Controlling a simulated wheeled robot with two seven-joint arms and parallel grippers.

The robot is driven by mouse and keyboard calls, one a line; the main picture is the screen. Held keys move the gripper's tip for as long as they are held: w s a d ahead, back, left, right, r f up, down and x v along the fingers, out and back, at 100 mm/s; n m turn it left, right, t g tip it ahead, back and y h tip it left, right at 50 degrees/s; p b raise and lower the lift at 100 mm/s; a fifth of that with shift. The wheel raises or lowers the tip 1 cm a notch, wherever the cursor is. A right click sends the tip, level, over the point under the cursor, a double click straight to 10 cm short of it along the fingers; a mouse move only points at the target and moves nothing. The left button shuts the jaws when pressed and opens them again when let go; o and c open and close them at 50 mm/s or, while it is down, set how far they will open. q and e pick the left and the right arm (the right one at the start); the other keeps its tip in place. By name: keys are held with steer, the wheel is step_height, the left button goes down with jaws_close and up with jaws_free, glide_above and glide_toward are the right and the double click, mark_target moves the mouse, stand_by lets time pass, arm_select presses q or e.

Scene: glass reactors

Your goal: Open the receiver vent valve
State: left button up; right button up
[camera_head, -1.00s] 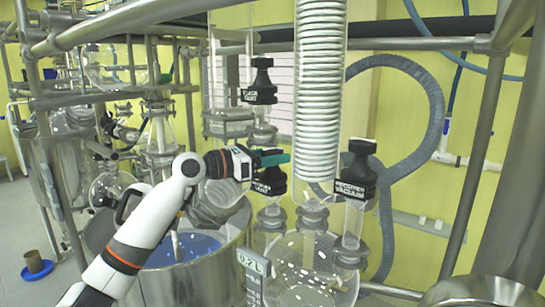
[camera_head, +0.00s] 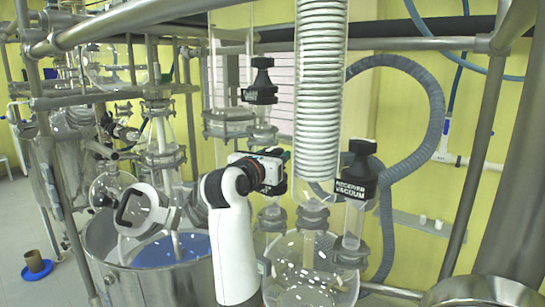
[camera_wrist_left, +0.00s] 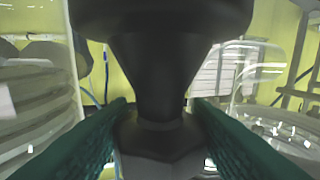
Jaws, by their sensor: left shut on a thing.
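The black vent valve handle (camera_wrist_left: 160,75) fills the middle of the left wrist view, with a wide top, a narrowing neck and a faceted lower part. My left gripper (camera_wrist_left: 160,130) is shut on the handle, its green fingers at either side of the lower neck. In the head view, my left gripper (camera_head: 278,160) and white arm cover most of this valve, and its label cannot be read there. My right gripper is not in view.
The receiver vacuum valve (camera_head: 356,175) stands close to the right, and another black vacuum valve (camera_head: 260,85) is above and behind. A glass coil condenser (camera_head: 320,90) hangs beside my gripper. A round glass vessel (camera_head: 310,270) is below. Metal pipes frame the area.

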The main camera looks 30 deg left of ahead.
arm_select(q)
steer(key=shift+d+r+n+y, duration=0.1)
steer(key=shift+n+y, duration=0.5)
steer(key=shift+y, duration=0.3)
steer(key=shift+n+g+y, duration=0.3)
steer(key=shift+y, duration=0.2)
steer(key=o, duration=1)
